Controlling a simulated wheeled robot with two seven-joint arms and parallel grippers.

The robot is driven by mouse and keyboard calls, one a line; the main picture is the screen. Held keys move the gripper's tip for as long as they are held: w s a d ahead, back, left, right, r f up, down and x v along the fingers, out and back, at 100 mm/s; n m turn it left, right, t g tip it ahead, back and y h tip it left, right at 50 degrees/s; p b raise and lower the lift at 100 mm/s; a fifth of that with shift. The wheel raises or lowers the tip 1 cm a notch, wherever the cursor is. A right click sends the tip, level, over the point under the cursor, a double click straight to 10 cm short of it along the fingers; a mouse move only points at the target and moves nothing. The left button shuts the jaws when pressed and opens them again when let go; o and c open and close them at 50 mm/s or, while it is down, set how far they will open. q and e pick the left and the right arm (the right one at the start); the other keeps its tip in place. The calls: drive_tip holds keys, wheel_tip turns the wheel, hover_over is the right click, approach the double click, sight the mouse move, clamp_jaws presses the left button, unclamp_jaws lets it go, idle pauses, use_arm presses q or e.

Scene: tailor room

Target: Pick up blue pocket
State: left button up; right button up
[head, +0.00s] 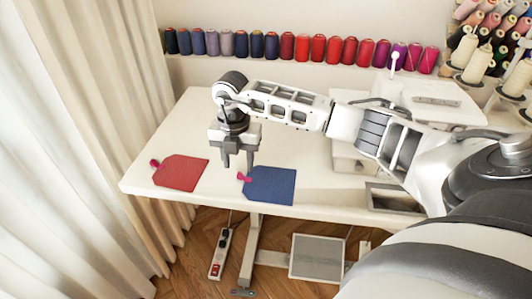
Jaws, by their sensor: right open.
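The blue pocket (271,186) lies flat on the white table, with a pink clip (244,178) at its left edge. My right gripper (238,163) points down with its fingers apart and empty. In the picture it is just above the clip end of the blue pocket; the exact height over the table is hard to tell. My left gripper is not in view.
A red pocket (181,173) with a pink clip lies to the left on the table (330,205). A sewing machine (432,100) stands at the right behind my arm. Thread spools (318,48) line the back. A curtain (95,130) hangs at the left.

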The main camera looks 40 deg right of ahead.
sight(241, 174)
wheel_tip(241, 174, down, 4)
drive_tip(key=shift+d+r, duration=0.1)
drive_tip(key=shift+r, duration=0.15)
drive_tip(key=shift+s, duration=0.1)
clamp_jaws()
drive_tip(key=shift+r, duration=0.1)
